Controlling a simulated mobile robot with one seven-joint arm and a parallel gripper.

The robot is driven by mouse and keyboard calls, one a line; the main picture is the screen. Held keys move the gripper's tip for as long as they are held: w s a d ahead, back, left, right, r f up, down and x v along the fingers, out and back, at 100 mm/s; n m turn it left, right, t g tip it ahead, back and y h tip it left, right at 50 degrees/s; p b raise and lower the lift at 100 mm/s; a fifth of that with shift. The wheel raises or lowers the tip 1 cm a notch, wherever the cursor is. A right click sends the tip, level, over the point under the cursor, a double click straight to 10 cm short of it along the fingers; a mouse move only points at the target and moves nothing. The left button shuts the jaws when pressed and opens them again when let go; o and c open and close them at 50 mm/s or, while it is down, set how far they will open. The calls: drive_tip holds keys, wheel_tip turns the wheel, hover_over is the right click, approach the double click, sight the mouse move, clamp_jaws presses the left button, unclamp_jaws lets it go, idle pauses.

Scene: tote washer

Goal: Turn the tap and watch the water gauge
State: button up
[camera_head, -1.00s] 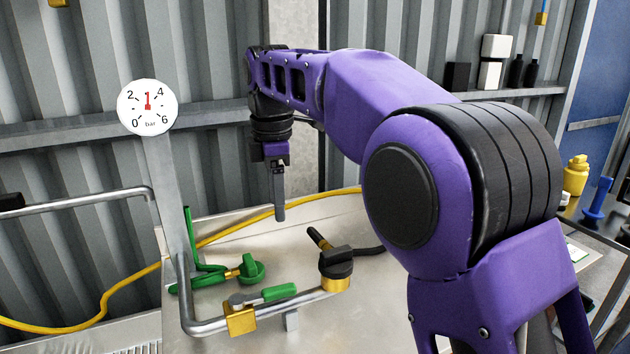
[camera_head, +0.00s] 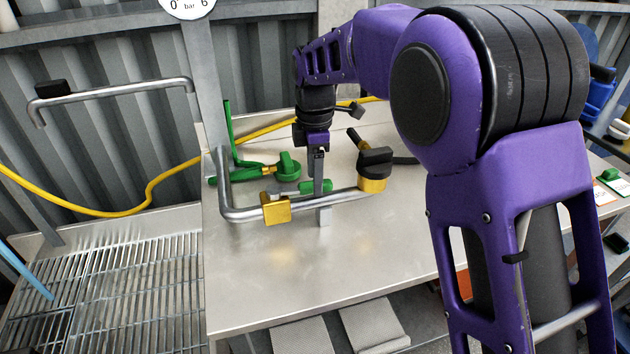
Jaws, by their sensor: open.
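A bent steel pipe (camera_head: 240,214) runs over the steel bench with several fittings that could be the tap; I cannot tell which. They are a brass valve block (camera_head: 276,209) with a green-gripped lever (camera_head: 308,186), a green knob (camera_head: 288,166) behind it, and a black-topped brass fitting (camera_head: 373,184) at the pipe's right end. The water gauge (camera_head: 187,6) is cut off by the top edge; its needle is hidden. My gripper (camera_head: 319,184) points down at the green lever grip, overlapping it in the picture. Contact is unclear. It is seen edge-on, with nothing visible held.
The steel bench (camera_head: 290,270) is clear in front of the pipe. A yellow hose (camera_head: 150,195) runs behind the fittings. A metal grate (camera_head: 110,290) lies at left, below a steel rail (camera_head: 115,90). My arm covers the right side.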

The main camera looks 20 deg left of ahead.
drive_tip(key=shift+f, duration=0.6)
clamp_jaws()
idle(1.1)
